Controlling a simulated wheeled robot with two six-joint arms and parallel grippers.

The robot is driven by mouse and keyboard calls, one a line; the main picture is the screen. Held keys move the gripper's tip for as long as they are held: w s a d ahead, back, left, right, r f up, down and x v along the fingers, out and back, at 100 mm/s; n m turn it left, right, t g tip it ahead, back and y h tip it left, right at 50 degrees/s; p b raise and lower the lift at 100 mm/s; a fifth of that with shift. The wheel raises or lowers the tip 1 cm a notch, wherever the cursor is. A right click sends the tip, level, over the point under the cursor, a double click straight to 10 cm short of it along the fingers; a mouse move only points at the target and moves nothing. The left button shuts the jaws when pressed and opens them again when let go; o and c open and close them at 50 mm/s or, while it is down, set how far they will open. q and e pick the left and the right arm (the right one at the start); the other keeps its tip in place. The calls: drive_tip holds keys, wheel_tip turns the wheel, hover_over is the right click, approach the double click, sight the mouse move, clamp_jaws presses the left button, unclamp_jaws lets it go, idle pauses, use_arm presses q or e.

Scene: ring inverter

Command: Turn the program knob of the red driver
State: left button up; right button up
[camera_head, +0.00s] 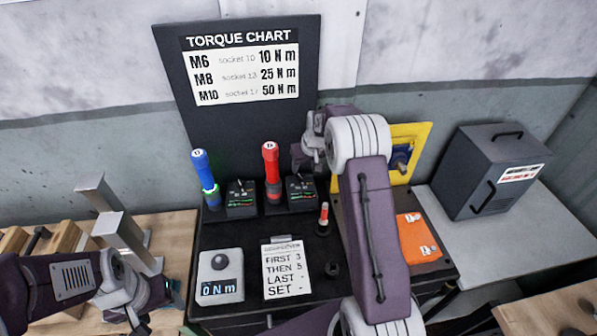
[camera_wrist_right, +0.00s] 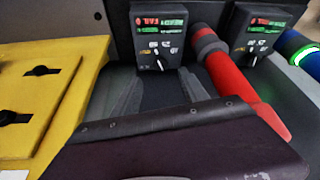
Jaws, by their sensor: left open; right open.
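The red driver (camera_head: 270,162) stands upright in its holder on the dark bench, with its small black control box (camera_head: 302,188) just to its right. In the right wrist view the box (camera_wrist_right: 158,20) shows red and green readouts, and its program knob (camera_wrist_right: 158,63) has a white pointer line. The red driver (camera_wrist_right: 240,85) lies across the right of that view. My right gripper (camera_wrist_right: 160,90) is open and empty, its fingers apart below the knob and not visibly touching it. In the head view my right gripper (camera_head: 299,158) is above the box. My left gripper (camera_head: 158,305) is open, low at the left.
The blue driver (camera_head: 203,175) and its box (camera_head: 240,196) stand to the left. A yellow panel (camera_head: 425,135) is close beside my right arm. A torque chart (camera_head: 240,70) stands behind. A note card (camera_head: 287,270) and a display unit (camera_head: 220,275) lie in front.

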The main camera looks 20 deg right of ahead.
sight(300, 176)
drive_tip(key=p+x, duration=0.1)
drive_tip(key=x, duration=0.6)
drive_tip(key=shift+w, duration=0.2)
drive_tip(key=shift+w+f+p, duration=0.1)
drive_tip(key=shift+f+p, duration=0.25)
drive_tip(key=shift+f, duration=0.15)
drive_tip(key=shift+w, duration=0.1)
clamp_jaws()
